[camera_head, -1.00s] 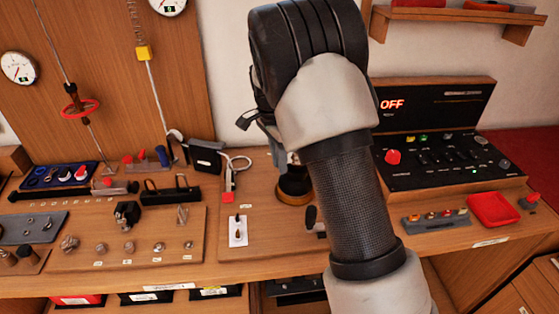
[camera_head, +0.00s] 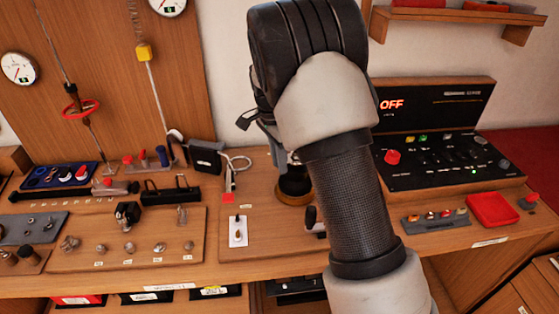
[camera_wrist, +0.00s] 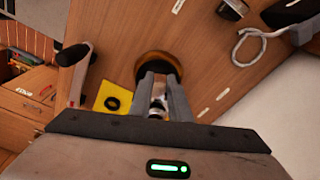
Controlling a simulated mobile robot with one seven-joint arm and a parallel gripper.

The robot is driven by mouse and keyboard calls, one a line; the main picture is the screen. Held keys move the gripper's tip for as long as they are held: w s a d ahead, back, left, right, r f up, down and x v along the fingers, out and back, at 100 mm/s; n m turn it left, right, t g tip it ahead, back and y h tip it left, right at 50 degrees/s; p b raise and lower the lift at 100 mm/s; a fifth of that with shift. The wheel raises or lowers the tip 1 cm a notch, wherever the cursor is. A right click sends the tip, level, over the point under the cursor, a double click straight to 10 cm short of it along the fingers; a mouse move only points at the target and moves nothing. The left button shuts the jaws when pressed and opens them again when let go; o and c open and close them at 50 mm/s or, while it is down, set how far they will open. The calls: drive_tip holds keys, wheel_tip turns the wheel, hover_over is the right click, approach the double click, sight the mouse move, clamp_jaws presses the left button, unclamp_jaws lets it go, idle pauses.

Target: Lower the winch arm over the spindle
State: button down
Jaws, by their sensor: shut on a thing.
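My gripper (camera_wrist: 163,92) is shut on a small silvery piece (camera_wrist: 158,106), seen between its fingers in the wrist view. I cannot tell if this piece is the winch arm. The fingers point down at a round dark base with a brass-coloured ring (camera_wrist: 181,66), also in the head view (camera_head: 294,188). It may carry the spindle, but the fingers hide its middle. Whether the held piece touches it cannot be told. A pale lever with a dark end (camera_wrist: 76,66) stands beside it in the wrist view. In the head view my arm hides most of the gripper.
A yellow square with a black ring (camera_wrist: 113,99) lies near the base. A looped cable (camera_head: 240,160) and a white plate (camera_head: 238,231) are to its left. A control panel (camera_head: 445,155) reading OFF and a red tray (camera_head: 493,209) are to the right.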

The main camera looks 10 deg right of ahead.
drive_tip(key=shift+f, duration=0.2)
drive_tip(key=shift+f+b, duration=0.5)
drive_tip(key=shift+f, duration=0.15)
drive_tip(key=c, duration=1.3)
unclamp_jaws()
drive_tip(key=shift+o, duration=0.2)
drive_tip(key=shift+r, duration=0.2)
wheel_tip(320, 180, up, 5)
drive_tip(key=p, duration=0.3)
drive_tip(key=shift+f+p, duration=0.1)
drive_tip(key=shift+p, duration=0.25)
